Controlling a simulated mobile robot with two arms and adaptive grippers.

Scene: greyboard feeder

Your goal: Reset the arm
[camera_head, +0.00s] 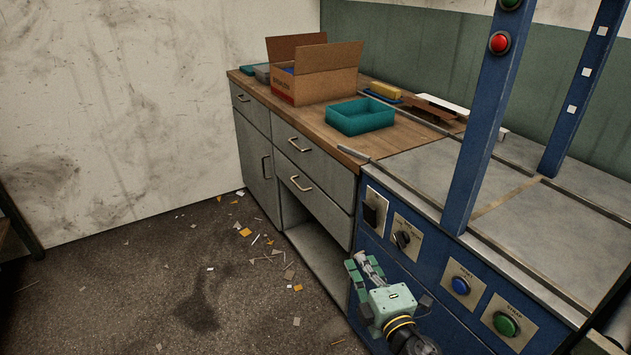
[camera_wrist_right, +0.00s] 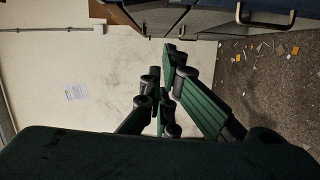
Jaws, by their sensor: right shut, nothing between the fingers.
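My right gripper (camera_head: 359,264) is in the lower middle of the head view, in front of the blue machine (camera_head: 425,280) and below its worktop. Its green and black fingers are shut with nothing between them. In the right wrist view the fingers (camera_wrist_right: 166,85) come together in front of a pale wall, with the cabinet front along the top edge. The light green gripper body and a yellow-banded wrist follow behind the fingers. My left gripper is in neither view.
The blue machine front carries a black knob (camera_head: 403,238), a blue button (camera_head: 461,286) and a green button (camera_head: 506,324). A cardboard box (camera_head: 328,82) and a teal tray (camera_head: 345,122) stand on the wooden counter. Scraps litter the otherwise open floor at left.

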